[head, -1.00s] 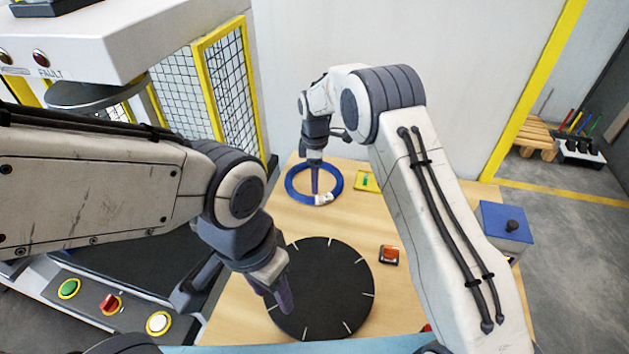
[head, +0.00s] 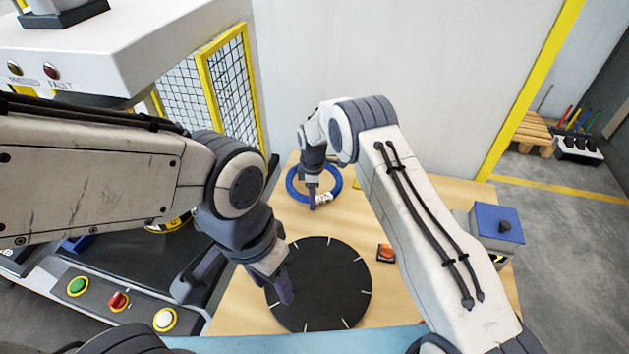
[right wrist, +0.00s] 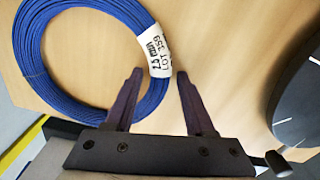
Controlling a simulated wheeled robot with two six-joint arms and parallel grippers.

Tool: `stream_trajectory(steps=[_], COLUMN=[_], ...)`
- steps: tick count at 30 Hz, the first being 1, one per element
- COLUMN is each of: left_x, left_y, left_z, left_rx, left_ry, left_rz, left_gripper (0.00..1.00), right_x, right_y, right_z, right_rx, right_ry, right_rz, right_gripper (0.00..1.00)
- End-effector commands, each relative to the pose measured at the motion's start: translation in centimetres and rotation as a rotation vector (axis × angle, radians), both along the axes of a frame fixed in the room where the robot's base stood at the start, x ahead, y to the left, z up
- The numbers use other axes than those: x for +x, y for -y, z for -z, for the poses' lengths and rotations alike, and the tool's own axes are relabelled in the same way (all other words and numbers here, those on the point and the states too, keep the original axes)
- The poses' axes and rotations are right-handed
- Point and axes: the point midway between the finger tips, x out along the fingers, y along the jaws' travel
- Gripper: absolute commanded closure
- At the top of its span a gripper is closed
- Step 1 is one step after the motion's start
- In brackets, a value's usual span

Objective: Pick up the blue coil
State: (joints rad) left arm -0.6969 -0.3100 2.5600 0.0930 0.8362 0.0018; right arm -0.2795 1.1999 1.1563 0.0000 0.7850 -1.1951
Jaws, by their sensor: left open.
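The blue coil (head: 293,187) lies flat on the wooden table at its far end, with a white tag (right wrist: 160,60) wrapped around one side. It also shows in the right wrist view (right wrist: 32,60). My right gripper (head: 312,205) is over the tagged side of the coil. In the right wrist view its two fingers (right wrist: 160,74) are apart, with the tagged stretch of the ring between them in the picture. I cannot tell whether they touch it. My left gripper (head: 284,296) is open and empty over the left part of the black round plate.
The black round plate (head: 335,285) with white marks covers the table's near middle. An orange-red button box (head: 386,252) sits right of it. A machine panel (head: 120,301) with buttons is at the left.

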Motion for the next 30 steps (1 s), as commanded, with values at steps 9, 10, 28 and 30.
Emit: stream_trajectory(steps=[9,10,28,30], left_x=[0.00,0.00,0.00,0.00], left_y=[0.00,0.00,0.00,0.00], left_z=[0.00,0.00,-0.01,-0.01], left_rx=[0.000,0.000,0.000,0.000], left_ry=[0.000,0.000,0.000,0.000], left_rz=[0.000,0.000,0.000,0.000], left_gripper=[0.50,0.50,0.50,0.50], right_x=[-0.02,-0.02,0.00,0.00], right_y=[0.00,0.00,-0.04,-0.05], right_z=[-0.05,-0.05,-0.09,-0.09], right_rx=[0.000,0.000,0.000,0.000], right_ry=[-0.001,-0.001,0.000,0.000], right_rz=[0.000,0.000,-0.001,-0.001], right_gripper=[1.00,1.00,1.00,1.00])
